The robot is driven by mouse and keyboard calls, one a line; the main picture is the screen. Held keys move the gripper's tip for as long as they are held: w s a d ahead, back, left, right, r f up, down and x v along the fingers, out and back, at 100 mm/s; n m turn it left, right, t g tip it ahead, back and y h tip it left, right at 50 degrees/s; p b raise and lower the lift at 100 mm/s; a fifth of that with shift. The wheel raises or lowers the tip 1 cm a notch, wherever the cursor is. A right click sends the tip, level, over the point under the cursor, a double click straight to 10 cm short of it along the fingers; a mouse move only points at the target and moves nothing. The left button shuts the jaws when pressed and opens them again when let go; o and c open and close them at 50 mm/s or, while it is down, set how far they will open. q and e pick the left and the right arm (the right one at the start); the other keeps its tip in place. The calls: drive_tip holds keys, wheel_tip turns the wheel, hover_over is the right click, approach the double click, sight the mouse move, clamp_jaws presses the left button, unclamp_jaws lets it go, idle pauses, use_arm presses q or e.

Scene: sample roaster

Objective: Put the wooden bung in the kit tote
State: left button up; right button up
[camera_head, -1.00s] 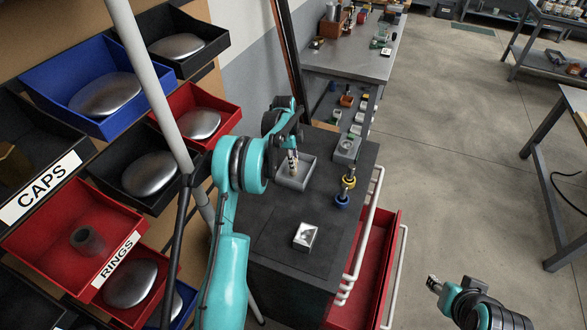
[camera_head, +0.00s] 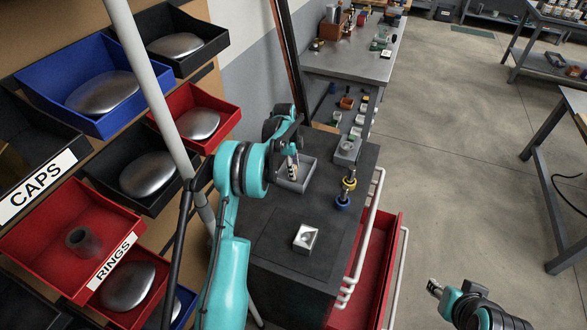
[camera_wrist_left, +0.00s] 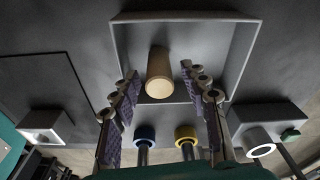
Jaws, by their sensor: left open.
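The wooden bung (camera_wrist_left: 159,74) is a tan cylinder in the left wrist view. It appears inside a square, low-walled grey tray (camera_wrist_left: 185,18). In the head view this tray (camera_head: 298,187) sits on the dark cart top, and the bung is not clearly visible behind my fingers. My left gripper (camera_head: 292,168) is over the tray. In the wrist view its open fingers (camera_wrist_left: 159,80) are on either side of the bung, with gaps. I cannot tell whether this tray is the kit tote. My right gripper (camera_head: 434,287) is at lower right, far from the cart; its jaw state is unclear.
A blue-ringed tool (camera_head: 343,199), a yellow-ringed tool (camera_head: 349,180) and a grey block (camera_head: 347,149) stand right of the tray. A small silver box (camera_head: 306,237) sits nearer. An open red drawer (camera_head: 370,265) projects right. Bins (camera_head: 75,235) and a pale pole (camera_head: 150,80) are left.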

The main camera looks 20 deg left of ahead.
use_arm(q)
wheel_tip(320, 180, up, 12)
drive_tip(key=a+p, duration=0.1)
drive_tip(key=p, duration=0.3)
drive_tip(key=s+d+r+n+t+y, duration=0.1)
drive_tip(key=s+d+r+n+t, duration=0.2)
drive_tip(key=s+d+r+n, duration=0.65)
drive_tip(key=s+d+n+t, duration=0.2)
drive_tip(key=s+d, duration=0.2)
drive_tip(key=s, duration=0.8)
drive_tip(key=s+d+n+t, duration=0.1)
drive_tip(key=s+d+n, duration=0.2)
drive_tip(key=s, duration=0.9)
drive_tip(key=shift+s+d+r+t, duration=0.3)
drive_tip(key=shift+d+r+t, duration=0.1)
drive_tip(key=shift+d, duration=0.15)
